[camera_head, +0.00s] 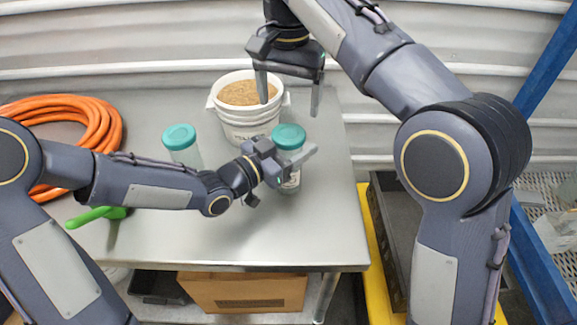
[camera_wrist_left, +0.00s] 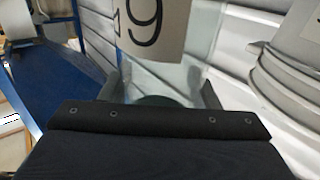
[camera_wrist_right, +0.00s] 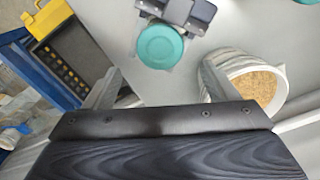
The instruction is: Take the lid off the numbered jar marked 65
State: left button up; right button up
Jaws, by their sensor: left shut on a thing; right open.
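A clear jar (camera_head: 291,186) with a teal lid (camera_head: 289,135) is at the right of the table. My left gripper (camera_head: 283,172) is shut around its body from the left. In the left wrist view the jar's label (camera_wrist_left: 152,28) appears inverted, showing what looks like a 6 beside a cut-off digit; I cannot read the full number. The lid is on the jar and also shows in the right wrist view (camera_wrist_right: 160,46). My right gripper (camera_head: 290,95) is open and empty, above and behind the jar. A second teal-lidded jar (camera_head: 186,154) stands farther left; its number is not visible.
A white bucket (camera_head: 247,130) of brown grain stands behind the jars, below my right gripper. An orange hose (camera_head: 104,128) lies at the back left, and a green-handled tool (camera_head: 95,215) at the front left. The table's front middle (camera_head: 225,242) is clear.

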aim_at(288, 133)
jog(key=m, duration=0.8)
jog(key=shift+f+m, duration=0.1)
jog(key=shift+m, duration=0.2)
jog(key=shift+f, duration=3.9)
jog(key=c, duration=1)
jog(key=n, duration=1)
jog(key=o, duration=1.1)
jog(key=shift+c, duration=0.2)
